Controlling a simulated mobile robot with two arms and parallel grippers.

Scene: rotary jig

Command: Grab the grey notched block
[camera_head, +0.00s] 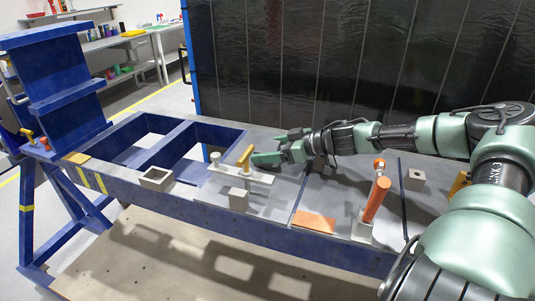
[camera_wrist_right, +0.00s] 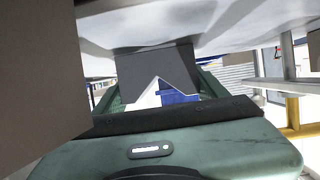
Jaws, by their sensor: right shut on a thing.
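My right gripper (camera_head: 268,158) reaches left over the blue-framed bench, close to the yellow-handled clamp. In the right wrist view my right gripper (camera_wrist_right: 160,88) has its green fingers on either side of a dark grey block (camera_wrist_right: 153,62) with a V-shaped notch in its lower edge, and is shut on it. My left gripper is not in view.
A yellow-handled clamp (camera_head: 246,158) and an orange-handled clamp (camera_head: 375,200) stand on the bench. A hollow square block (camera_head: 157,179), a small grey block (camera_head: 238,199) and a holed block (camera_head: 415,180) sit there too. A dark panel (camera_head: 300,60) stands behind.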

